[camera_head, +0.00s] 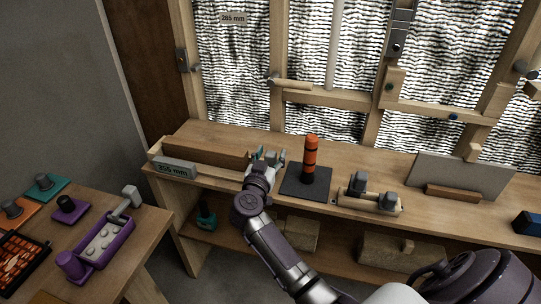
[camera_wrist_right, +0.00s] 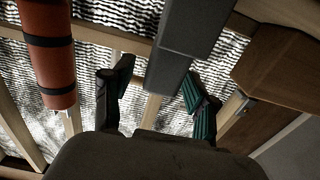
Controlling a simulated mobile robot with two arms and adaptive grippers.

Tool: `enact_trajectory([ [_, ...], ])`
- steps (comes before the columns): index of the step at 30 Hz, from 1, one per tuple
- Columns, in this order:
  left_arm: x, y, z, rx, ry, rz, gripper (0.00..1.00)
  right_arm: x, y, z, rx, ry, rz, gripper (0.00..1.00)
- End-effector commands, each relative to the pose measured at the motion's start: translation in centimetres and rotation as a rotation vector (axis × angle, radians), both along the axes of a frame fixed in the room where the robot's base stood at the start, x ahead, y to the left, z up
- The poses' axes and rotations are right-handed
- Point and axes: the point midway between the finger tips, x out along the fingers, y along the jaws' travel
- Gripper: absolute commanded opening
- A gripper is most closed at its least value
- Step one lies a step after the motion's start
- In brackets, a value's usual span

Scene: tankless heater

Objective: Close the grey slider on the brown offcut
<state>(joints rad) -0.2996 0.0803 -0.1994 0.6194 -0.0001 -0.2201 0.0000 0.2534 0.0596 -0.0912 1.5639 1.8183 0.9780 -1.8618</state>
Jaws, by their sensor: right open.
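The brown offcut (camera_head: 205,152) lies lengthwise in a long pale wooden holder on the left part of the bench. A label reading 355 mm (camera_head: 174,168) is on the holder's front. My right gripper (camera_head: 266,156) is at the offcut's right end in the head view, with its fingers apart. In the right wrist view, the grey slider (camera_wrist_right: 183,45) shows as a grey block reaching between the open fingers (camera_wrist_right: 158,95). The brown offcut (camera_wrist_right: 285,65) is to its right there. Whether the slider touches the offcut or a finger is unclear. My left gripper is not in view.
An orange cylinder with black bands (camera_head: 310,158) stands on a dark mat (camera_head: 306,182) close to the right of my gripper. A wooden block with grey knobs (camera_head: 368,198) lies farther right. A side table (camera_head: 150,232) at left holds a purple tray and tools.

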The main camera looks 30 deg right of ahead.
Motion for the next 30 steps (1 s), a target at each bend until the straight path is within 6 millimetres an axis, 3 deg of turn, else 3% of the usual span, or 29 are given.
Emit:
enact_trajectory([
  [9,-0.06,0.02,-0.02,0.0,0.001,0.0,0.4,0.16,-0.18,0.0,0.001,-0.001,0.0,0.57],
  [19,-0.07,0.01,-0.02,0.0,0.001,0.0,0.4,0.13,-0.15,-0.02,0.001,-0.001,0.0,0.02],
  [30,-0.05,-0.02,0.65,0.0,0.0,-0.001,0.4,0.88,0.48,0.13,0.005,0.002,0.0,0.0],
])
